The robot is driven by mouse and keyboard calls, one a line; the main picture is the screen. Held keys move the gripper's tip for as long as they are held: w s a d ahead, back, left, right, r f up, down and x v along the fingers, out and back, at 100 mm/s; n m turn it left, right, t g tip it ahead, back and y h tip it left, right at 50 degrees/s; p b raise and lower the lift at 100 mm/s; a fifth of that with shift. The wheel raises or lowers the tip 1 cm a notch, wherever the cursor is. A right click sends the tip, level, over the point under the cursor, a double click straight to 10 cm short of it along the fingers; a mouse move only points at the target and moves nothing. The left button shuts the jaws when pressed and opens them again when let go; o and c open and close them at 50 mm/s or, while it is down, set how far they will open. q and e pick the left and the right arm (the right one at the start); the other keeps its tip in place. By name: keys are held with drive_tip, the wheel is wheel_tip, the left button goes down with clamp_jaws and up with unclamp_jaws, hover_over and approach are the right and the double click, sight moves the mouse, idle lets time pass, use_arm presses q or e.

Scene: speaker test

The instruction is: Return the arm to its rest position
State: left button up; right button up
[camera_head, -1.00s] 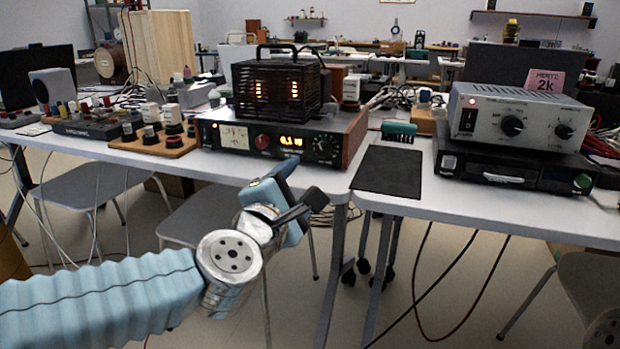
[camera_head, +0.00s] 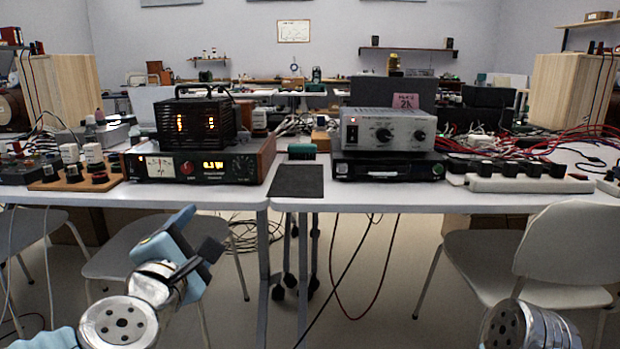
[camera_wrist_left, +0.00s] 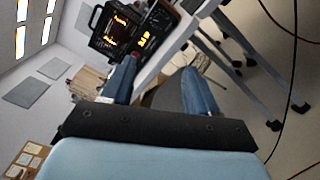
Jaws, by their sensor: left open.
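My left arm comes in at the lower left of the head view, with a light blue sleeve and a silver wrist joint. Its gripper (camera_head: 200,232) is open and empty, in front of and below the table's front edge. In the left wrist view, its two blue fingers (camera_wrist_left: 160,68) stand apart with nothing between them. At the lower right of the head view, a silver joint of my right arm (camera_head: 525,328) shows. The right gripper is out of the picture.
The white table (camera_head: 400,201) carries an amplifier with a lit display (camera_head: 215,167), a grey power unit (camera_head: 387,133), a black mat (camera_head: 297,181) and a power strip (camera_head: 525,182). White chairs (camera_head: 572,245) stand before it. Cables hang under the table.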

use_arm(q)
drive_tip(key=w+d+f+m+g+h+p, duration=0.1)
drive_tip(key=w+f+m+g+p, duration=0.2)
drive_tip(key=f, duration=0.7)
drive_tip(key=d+f+m+g+p, duration=0.1)
drive_tip(key=f+m+g, duration=0.3)
drive_tip(key=f, duration=0.6)
drive_tip(key=w+d+f+m+g+h+p, duration=0.15)
drive_tip(key=f+m, duration=0.35)
drive_tip(key=f, duration=0.5)
drive_tip(key=s+d+f+m+g+p, duration=0.2)
drive_tip(key=s+f+m+g, duration=0.6)
drive_tip(key=s+f, duration=1.1)
wheel_tip(320, 180, down, 2)
drive_tip(key=shift+s+m+g+h+p, duration=0.2)
drive_tip(key=shift+m+g+h+p, duration=0.25)
drive_tip(key=shift+p, duration=0.35)
drive_tip(key=shift+d, duration=0.1)
